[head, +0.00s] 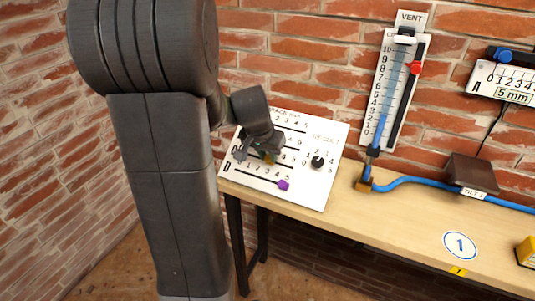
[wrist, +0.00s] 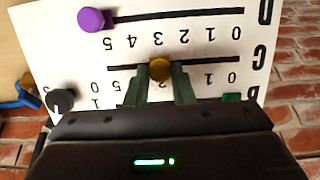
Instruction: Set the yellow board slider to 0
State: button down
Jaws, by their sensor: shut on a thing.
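The yellow slider knob (wrist: 160,69) sits on row C of the white board (head: 305,193), on its slot around the middle of the 0 to 5 scale. Its exact reading is hard to tell, as the fingers cover nearby digits. In the wrist view the board is upside down, with 0 at the right end. My gripper (wrist: 160,78) has a finger on each side of the yellow knob and is shut on it. In the head view my gripper (head: 262,153) covers part of the board and mostly hides the knob.
A purple knob (wrist: 91,20) is on row D near 5. A green knob (wrist: 232,97) shows on row B. A black dial (head: 317,161) is on the board's right. A vent gauge (head: 398,85) and a blue hose (head: 420,181) are further right.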

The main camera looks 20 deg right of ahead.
jog(key=w+a+b, duration=0.1)
jog(key=w+a, duration=0.2)
jog(key=w+a+b, duration=0.1)
jog(key=w+a, duration=0.2)
jog(key=w, duration=0.1)
jog(key=shift+w+a+r, duration=0.1)
jog(key=shift+w+a, duration=0.1)
jog(key=shift+w, duration=0.1)
jog(key=c, duration=1.2)
grip_release()
jog(key=shift+w+a, duration=0.1)
jog(key=shift+a, duration=0.05)
jog(key=shift+c, duration=0.2)
jog(key=v, duration=1.3)
jog(key=shift+s+r, duration=0.2)
jog(key=shift+r, duration=0.05)
